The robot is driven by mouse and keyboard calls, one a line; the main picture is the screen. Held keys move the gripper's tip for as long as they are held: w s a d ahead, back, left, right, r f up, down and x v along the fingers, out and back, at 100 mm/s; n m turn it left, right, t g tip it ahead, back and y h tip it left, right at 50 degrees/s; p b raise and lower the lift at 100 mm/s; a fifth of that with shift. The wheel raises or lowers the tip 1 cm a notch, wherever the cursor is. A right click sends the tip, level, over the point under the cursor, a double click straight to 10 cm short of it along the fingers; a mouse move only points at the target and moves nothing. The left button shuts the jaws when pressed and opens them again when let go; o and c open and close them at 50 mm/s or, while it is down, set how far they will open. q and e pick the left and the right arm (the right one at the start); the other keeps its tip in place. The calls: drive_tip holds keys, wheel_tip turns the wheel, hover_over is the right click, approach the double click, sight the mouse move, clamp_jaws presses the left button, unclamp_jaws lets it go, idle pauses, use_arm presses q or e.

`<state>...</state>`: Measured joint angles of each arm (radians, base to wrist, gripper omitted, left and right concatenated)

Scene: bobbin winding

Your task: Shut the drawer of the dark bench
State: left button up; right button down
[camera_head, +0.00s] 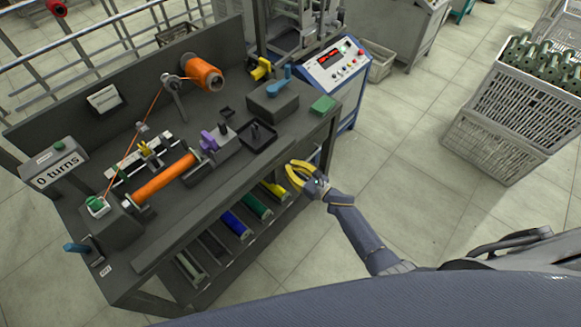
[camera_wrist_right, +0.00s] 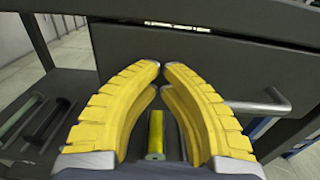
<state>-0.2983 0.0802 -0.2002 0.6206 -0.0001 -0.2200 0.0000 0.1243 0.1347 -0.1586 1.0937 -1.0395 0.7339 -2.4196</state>
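The dark bench (camera_head: 205,225) fills the left of the head view. In the right wrist view its dark drawer front (camera_wrist_right: 205,62) lies straight ahead, under the bench top's edge. A bright narrow slit shows along the top of the front; I cannot tell how far in the drawer is. A grey bar handle (camera_wrist_right: 262,105) sticks out of the front, to the right of the fingers. My right gripper (camera_head: 289,167) has yellow fingers, also in the wrist view (camera_wrist_right: 161,66), with tips nearly together before the front. Nothing is between them; contact is unclear. My left gripper is out of view.
Under the bench, a shelf holds coloured rolls, including a blue one (camera_head: 235,224) and a green one (camera_head: 257,207). A winder with an orange bobbin (camera_head: 164,178) stands on top. A blue control unit (camera_head: 337,65) is behind. Floor to the right is clear up to grey crates (camera_head: 495,145).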

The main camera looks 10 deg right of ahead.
drive_tip(key=v, duration=1.3)
drive_tip(key=shift+s+d, duration=0.2)
drive_tip(key=shift+s, duration=0.1)
drive_tip(key=d+f+m+h, duration=0.6)
drive_tip(key=f+m, duration=0.4)
drive_tip(key=m, duration=0.6)
drive_tip(key=s+d+f+m+g+h, duration=0.35)
drive_tip(key=s+f+m, duration=0.7)
drive_tip(key=f, duration=0.35)
drive_tip(key=s+f+m+g+h, duration=0.1)
drive_tip(key=s+f+m+g, duration=0.2)
drive_tip(key=s+f+m, duration=0.4)
drive_tip(key=s+f+m+g, duration=0.3)
drive_tip(key=s+f, duration=0.2)
drive_tip(key=s, duration=0.5)
drive_tip(key=s+a+f+m+g, duration=0.1)
drive_tip(key=s+a+f+g, duration=0.1)
drive_tip(key=s, duration=0.7)
drive_tip(key=s+a+f+m+g, duration=0.2)
drive_tip(key=s+a, duration=0.2)
drive_tip(key=s, duration=0.6)
drive_tip(key=shift+s+f, duration=0.35)
